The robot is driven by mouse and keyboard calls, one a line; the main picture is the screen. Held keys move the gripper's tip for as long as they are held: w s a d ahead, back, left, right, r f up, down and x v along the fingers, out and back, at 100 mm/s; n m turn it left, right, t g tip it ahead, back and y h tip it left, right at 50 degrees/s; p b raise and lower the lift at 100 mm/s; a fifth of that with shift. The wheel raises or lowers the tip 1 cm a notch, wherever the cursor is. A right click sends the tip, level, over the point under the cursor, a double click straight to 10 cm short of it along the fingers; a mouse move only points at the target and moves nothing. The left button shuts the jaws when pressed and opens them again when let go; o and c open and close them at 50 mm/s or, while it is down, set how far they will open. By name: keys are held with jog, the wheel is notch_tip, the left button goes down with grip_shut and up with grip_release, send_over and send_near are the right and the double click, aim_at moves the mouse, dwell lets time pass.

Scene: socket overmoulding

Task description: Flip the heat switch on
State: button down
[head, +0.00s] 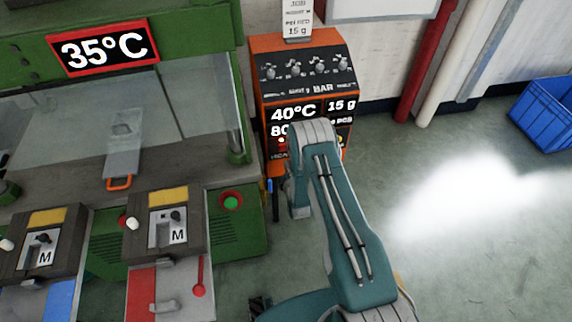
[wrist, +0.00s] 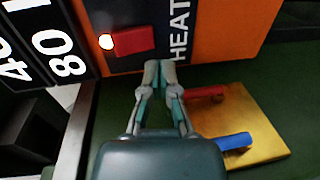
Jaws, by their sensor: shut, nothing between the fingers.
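The orange control unit (head: 292,60) stands right of the green machine in the head view. Its front has a HEAT label (wrist: 181,30) in the wrist view, where the picture is turned sideways. A red rectangular switch (wrist: 133,40) sits beside the label on a black panel, with a small glowing lamp (wrist: 106,41) at its end. My gripper (wrist: 158,68) is shut and empty, its fingertips just below the switch and the label in the picture. I cannot tell whether the fingertips touch the panel. In the head view my arm hides the gripper and most of the switch area.
In the wrist view a gold plate (wrist: 262,112) with a red and a blue handle (wrist: 232,142) lies close right of my gripper. The green machine (head: 215,20) with a 35°C display stands left. A blue crate (head: 545,115) is far right. Floor between is clear.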

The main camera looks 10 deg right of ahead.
jog(key=s+f, duration=0.2)
jog(key=s, duration=0.6)
jog(key=shift+s, duration=0.4)
jog(key=shift+r, duration=0.1)
jog(key=w+r+m+g, duration=0.2)
jog(key=w+r+m, duration=0.15)
jog(key=r, duration=0.75)
jog(key=w+r+m+g, duration=0.2)
jog(key=w+r+m, duration=0.15)
jog(key=r, duration=0.85)
jog(key=s+r+m+g, duration=0.2)
jog(key=s+r+m, duration=0.35)
jog(key=r, duration=0.85)
jog(key=s+r+m+g, duration=0.1)
jog(key=s+r, duration=0.2)
jog(key=s, duration=0.6)
jog(key=s+r+m+g, duration=0.2)
jog(key=s+r, duration=0.1)
jog(key=s, duration=0.7)
jog(key=s+r+m+g, duration=0.1)
jog(key=s+r, duration=0.3)
jog(key=s, duration=0.6)
jog(key=shift+s+m+g, duration=0.25)
jog(key=shift+m+g, duration=0.15)
jog(key=shift+m, duration=0.35)
